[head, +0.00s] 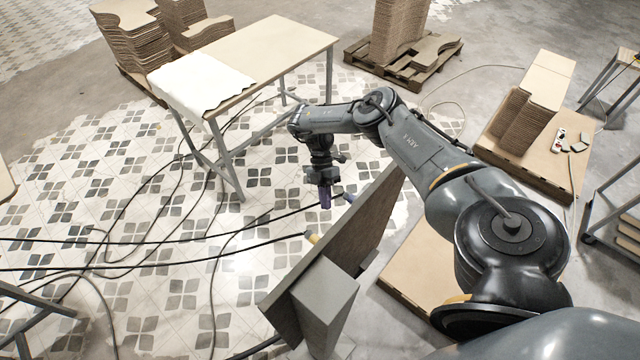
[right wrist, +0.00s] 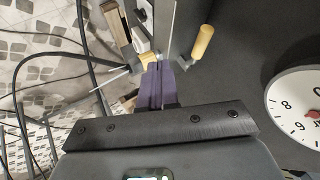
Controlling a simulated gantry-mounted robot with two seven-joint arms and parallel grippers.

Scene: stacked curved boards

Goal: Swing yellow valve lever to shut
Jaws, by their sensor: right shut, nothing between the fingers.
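The yellow valve lever handle (right wrist: 202,42) shows in the right wrist view, up and to the right of my fingertips, with a visible gap between. It stands out in front of a dark grey panel. In the head view a small yellow tip (head: 311,237) sticks out from the left side of the upright panel (head: 345,232); the rest of the lever is hidden. My right gripper (head: 325,197) has purple fingers, points down beside the panel and is empty. Its fingers (right wrist: 158,68) are shut together in the wrist view. My left gripper is not in view.
A white round gauge (right wrist: 300,105) is at the right of the wrist view. A grey box (head: 322,295) is fixed to the panel's near side. Black cables (head: 150,262) cross the tiled floor. A table (head: 270,55) and cardboard stacks (head: 530,105) stand farther back.

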